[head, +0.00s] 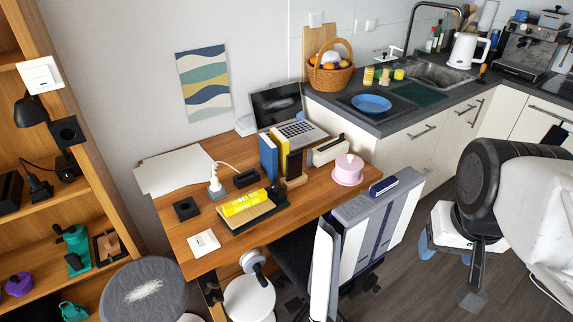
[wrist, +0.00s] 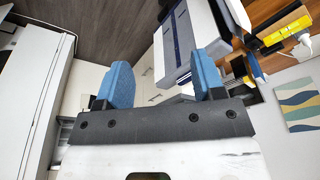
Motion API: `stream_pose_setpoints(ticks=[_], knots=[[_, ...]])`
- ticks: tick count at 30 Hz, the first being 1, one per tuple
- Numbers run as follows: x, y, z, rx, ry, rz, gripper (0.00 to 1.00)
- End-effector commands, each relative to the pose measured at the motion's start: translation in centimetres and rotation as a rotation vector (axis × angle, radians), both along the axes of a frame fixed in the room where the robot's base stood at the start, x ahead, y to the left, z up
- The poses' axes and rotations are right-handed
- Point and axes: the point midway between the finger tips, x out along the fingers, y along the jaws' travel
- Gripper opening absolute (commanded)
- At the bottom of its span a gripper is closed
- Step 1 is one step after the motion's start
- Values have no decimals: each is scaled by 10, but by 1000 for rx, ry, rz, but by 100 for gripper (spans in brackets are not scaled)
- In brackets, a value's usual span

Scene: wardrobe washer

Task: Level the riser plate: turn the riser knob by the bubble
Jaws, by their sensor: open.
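On the wooden desk, a yellow bar (head: 246,203), which looks like a spirit level, lies on a small tilted plate (head: 262,213) with a wooden top and dark edge. A black part (head: 277,195) at the plate's right end may be the riser knob. The bubble is too small to read. In the wrist view, yellow parts (wrist: 287,29) show at the upper right; I cannot tell if they are the level. My gripper (wrist: 163,80) has two blue fingers wide apart with nothing between them. It is well right of the desk in the head view (head: 428,246).
A grey-white chair-like panel (head: 372,222) stands between my gripper and the desk. A grey stool (head: 145,292) is front left.

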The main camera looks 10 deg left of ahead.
Motion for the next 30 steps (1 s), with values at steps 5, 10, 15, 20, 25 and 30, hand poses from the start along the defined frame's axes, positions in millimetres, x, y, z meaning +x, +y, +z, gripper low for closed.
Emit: stream_pose_setpoints(ticks=[5, 10, 15, 20, 25, 30], knots=[[13, 4, 3, 3, 6, 0, 63], [39, 12, 6, 9, 20, -3, 63], [76, 25, 9, 17, 36, -9, 63], [111, 40, 9, 24, 49, -14, 63], [149, 59, 5, 30, 66, -20, 63], [186, 80, -1, 33, 82, -26, 63]])
